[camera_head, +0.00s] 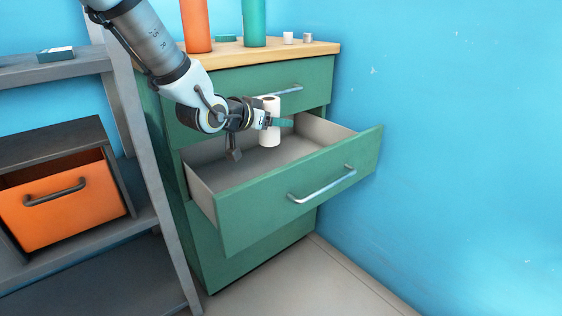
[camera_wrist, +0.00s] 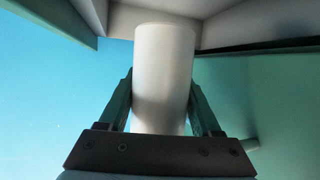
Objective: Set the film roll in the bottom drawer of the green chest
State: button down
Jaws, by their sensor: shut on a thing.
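The film roll appears as an upright white cylinder (camera_head: 269,135); it also fills the middle of the wrist view (camera_wrist: 163,60). My gripper (camera_head: 275,122) is shut around its sides, one finger on each side in the wrist view. The green chest (camera_head: 170,135) stands in the corner. One of its drawers (camera_head: 300,190), below a closed top drawer (camera_head: 250,92), is pulled out. The roll is over or inside this open drawer; I cannot tell whether it touches the floor. A green front (camera_head: 215,260) lies below the open drawer, its upper part hidden.
The chest's wooden top (camera_head: 232,54) holds an orange cylinder (camera_head: 196,25), a green cylinder (camera_head: 254,22) and small items. A grey shelf (camera_head: 60,68) with an orange drawer (camera_head: 62,200) stands close on the left. A blue wall (camera_head: 460,130) closes the right side.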

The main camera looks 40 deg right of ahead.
notch_tip(320, 180, down, 14)
jog(key=b, duration=0.4)
jog(key=d, duration=0.1)
jog(key=w+d, duration=0.2)
jog(key=shift+d+r, duration=0.15)
jog(key=shift+r, duration=0.15)
jog(key=w+d, duration=0.1)
jog(key=w+d+f+b, duration=0.1)
jog(key=d, duration=0.1)
jog(key=shift+w+d, duration=0.15)
jog(key=shift+d, duration=0.05)
jog(key=shift+f, duration=0.1)
jog(key=shift+f+b, duration=0.15)
jog(key=shift+b, duration=0.15)
jog(key=shift+c, duration=0.4)
grip_release()
